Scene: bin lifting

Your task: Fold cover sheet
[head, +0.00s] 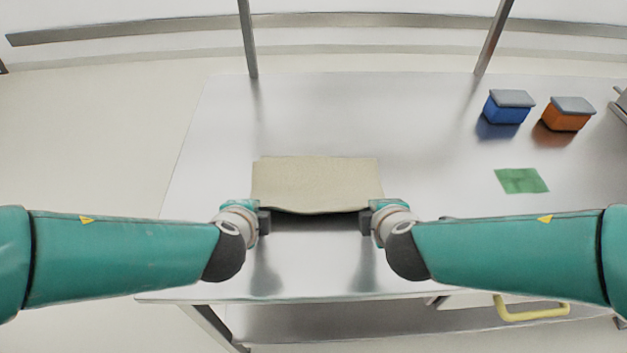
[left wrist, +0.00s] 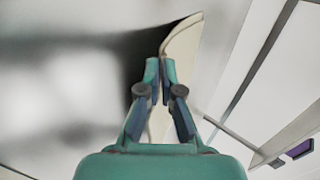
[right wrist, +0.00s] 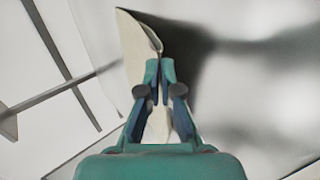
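A beige cover sheet (head: 316,182) is over the middle of the metal table, its near edge sagging between my grippers with a dark shadow below. My left gripper (head: 264,221) is at the near left corner, and in the left wrist view its fingers (left wrist: 160,75) are closed together on the sheet's edge (left wrist: 183,45). My right gripper (head: 367,220) is at the near right corner, and in the right wrist view its fingers (right wrist: 160,75) are closed on the edge of the sheet (right wrist: 136,50). The near edge looks raised off the table.
A blue box (head: 507,107) and an orange box (head: 566,114), both with grey lids, stand at the right back of the metal table (head: 210,190). A green cloth (head: 521,181) lies in front of them. A yellow handle (head: 531,314) is below the front edge. The table behind the sheet is clear.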

